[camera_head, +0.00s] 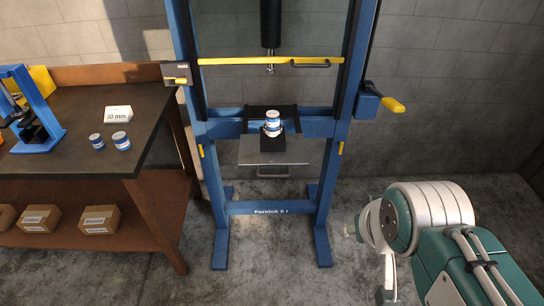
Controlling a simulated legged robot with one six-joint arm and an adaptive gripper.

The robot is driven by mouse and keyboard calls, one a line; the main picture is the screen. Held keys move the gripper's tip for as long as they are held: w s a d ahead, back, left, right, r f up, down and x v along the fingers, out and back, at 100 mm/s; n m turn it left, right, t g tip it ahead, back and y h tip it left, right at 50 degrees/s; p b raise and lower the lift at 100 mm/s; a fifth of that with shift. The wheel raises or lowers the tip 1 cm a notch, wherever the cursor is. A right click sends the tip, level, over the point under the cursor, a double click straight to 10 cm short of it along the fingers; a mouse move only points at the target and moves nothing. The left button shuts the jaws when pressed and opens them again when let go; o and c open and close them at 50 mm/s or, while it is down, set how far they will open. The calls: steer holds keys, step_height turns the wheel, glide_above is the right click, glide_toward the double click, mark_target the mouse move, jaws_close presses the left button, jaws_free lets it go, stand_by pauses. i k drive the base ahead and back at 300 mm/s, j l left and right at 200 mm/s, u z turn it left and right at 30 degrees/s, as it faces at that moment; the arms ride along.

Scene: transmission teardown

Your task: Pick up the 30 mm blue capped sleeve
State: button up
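Two small white-and-blue capped sleeves stand upright on the dark workbench at the left: a smaller one (97,141) and a slightly larger one (121,140). A white card reading "30 mm" (117,114) stands just behind them. Another white-and-blue capped part (272,123) sits on a dark block in the blue press. I cannot read a size on any of these parts. My arm reaches in at the lower right, and its end, my gripper (350,230), is far from the workbench and the sleeves. Its fingers are mostly hidden behind the arm, so their opening is unclear.
The blue press frame (327,195) stands in the middle, with a grey plate (303,151) across it. The workbench (60,165) carries a small blue press (35,112) and a yellow block. Cardboard boxes (99,219) lie on its lower shelf. The floor between press and arm is clear.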

mark_target(272, 117)
steer(key=i+j+u, duration=0.25)
steer(key=i, duration=0.35)
steer(key=i+j+u, duration=0.1)
steer(key=i+u, duration=0.2)
steer(key=i, duration=0.3)
